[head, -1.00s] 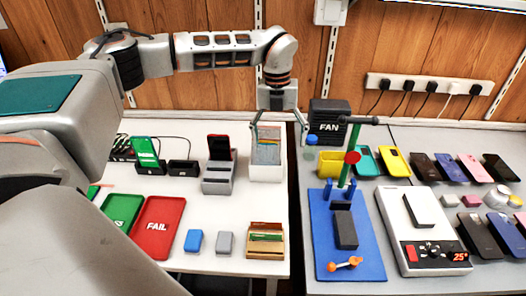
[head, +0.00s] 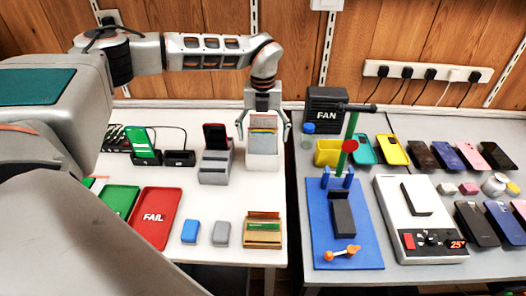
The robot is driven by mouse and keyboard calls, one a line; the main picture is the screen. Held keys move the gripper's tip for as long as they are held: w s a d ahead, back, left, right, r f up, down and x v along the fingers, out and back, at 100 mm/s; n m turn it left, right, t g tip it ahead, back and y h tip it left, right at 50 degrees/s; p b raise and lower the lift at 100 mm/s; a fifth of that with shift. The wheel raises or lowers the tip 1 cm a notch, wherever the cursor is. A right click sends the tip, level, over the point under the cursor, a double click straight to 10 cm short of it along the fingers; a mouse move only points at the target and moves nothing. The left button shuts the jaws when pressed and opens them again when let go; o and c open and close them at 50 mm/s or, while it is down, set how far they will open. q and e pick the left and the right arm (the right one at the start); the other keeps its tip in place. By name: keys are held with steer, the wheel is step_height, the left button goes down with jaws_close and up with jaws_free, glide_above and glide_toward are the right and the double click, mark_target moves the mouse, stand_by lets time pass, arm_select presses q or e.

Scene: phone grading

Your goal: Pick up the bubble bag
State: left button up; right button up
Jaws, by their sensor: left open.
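Thin grey-blue bags, which I take to be the bubble bags (head: 263,125), stand upright in a white holder (head: 263,161) at the back right of the white table. I cannot tell one bag from another. My left gripper (head: 263,136) points down over the holder. It is open and empty, with one finger on each side of the bags. I cannot tell whether the fingers touch them. My right gripper is not in view.
A grey stand with a dark phone (head: 215,136) is just left of the holder. A black FAN box (head: 327,108) and a yellow bin (head: 328,152) are to the right. Red FAIL (head: 157,221) and green (head: 120,200) trays lie at front left.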

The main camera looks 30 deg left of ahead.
arm_select(q)
steer(key=c, duration=1.4)
steer(key=shift+r, duration=0.15)
steer(key=shift+c, duration=0.2)
